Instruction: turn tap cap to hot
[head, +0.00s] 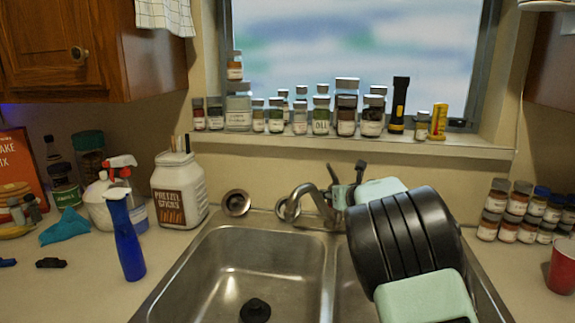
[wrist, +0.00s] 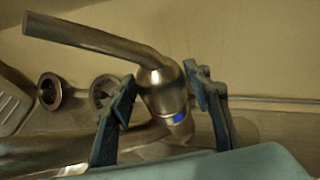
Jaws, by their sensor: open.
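The metal tap (head: 305,194) stands behind the sink, with its curved spout pointing left in the head view. In the wrist view, the tap's spout (wrist: 90,36) runs to the upper left from its rounded metal body (wrist: 162,88). A blue mark (wrist: 179,117) shows low on that body, facing me. My gripper (wrist: 158,76) is open, with one dark finger on each side of the tap body. Gaps show between fingers and metal, and I see no clear contact. My gripper (head: 346,173) partly hides the tap's right side in the head view.
The double sink (head: 255,262) lies in front, its right basin mostly behind my arm. Several jars (head: 321,116) and a black flashlight (head: 398,105) line the windowsill. A white pretzel tub (head: 180,190) and blue spray bottle (head: 124,240) stand left. Stacked spice jars (head: 519,198) stand right.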

